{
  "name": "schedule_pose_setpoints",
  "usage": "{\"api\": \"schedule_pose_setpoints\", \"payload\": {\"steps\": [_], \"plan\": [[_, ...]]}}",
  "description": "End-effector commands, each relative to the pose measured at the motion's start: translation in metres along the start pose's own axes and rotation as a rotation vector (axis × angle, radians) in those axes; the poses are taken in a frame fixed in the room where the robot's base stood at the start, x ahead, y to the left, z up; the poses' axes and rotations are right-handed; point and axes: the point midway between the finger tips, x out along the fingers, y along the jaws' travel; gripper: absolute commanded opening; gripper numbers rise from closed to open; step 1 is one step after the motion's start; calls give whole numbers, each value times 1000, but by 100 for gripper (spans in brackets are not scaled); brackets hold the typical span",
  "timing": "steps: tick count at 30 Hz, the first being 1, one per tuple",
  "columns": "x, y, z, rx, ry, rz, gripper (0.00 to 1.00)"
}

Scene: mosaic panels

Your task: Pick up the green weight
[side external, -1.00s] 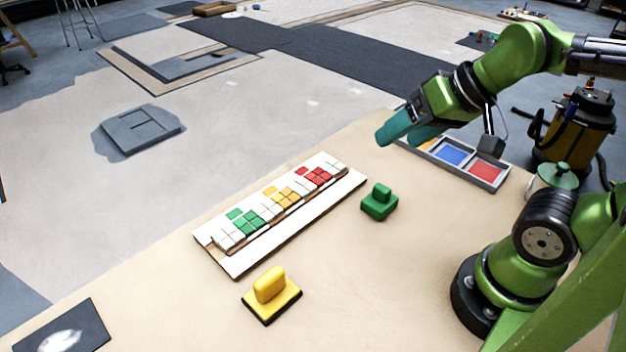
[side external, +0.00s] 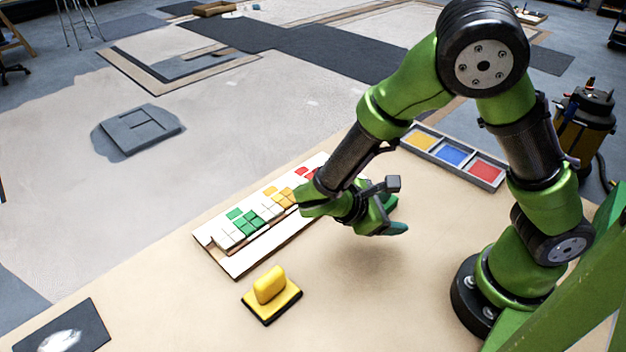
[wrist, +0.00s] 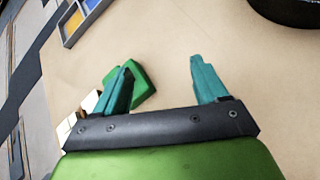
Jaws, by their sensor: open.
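The green weight (wrist: 143,86) lies on the table, close to the mosaic panel. In the wrist view my left finger covers part of it, and its green body shows on both sides of that finger. In the side view the weight (side external: 389,201) is mostly hidden behind my gripper (side external: 397,217). My gripper (wrist: 162,66) is open, with its two teal fingers spread apart. The weight sits at the left finger, not centred in the gap. Nothing is held. I cannot tell whether the finger touches the weight.
The mosaic panel (side external: 238,266) with white, green, yellow and red tiles is partly behind my arm. A tray (side external: 503,178) with yellow, blue and red compartments lies at the back right. The table right of the weight is clear.

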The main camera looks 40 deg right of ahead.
Motion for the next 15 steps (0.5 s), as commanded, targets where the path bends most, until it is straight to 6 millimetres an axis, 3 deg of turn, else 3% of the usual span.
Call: {"api": "schedule_pose_setpoints", "payload": {"steps": [5, 10, 15], "plan": [[1, 29, -5, -215, -291, 248, 72], [-16, 62, 1, -341, -509, 383, 72], [-20, 64, 4, -402, -567, 377, 72]]}}
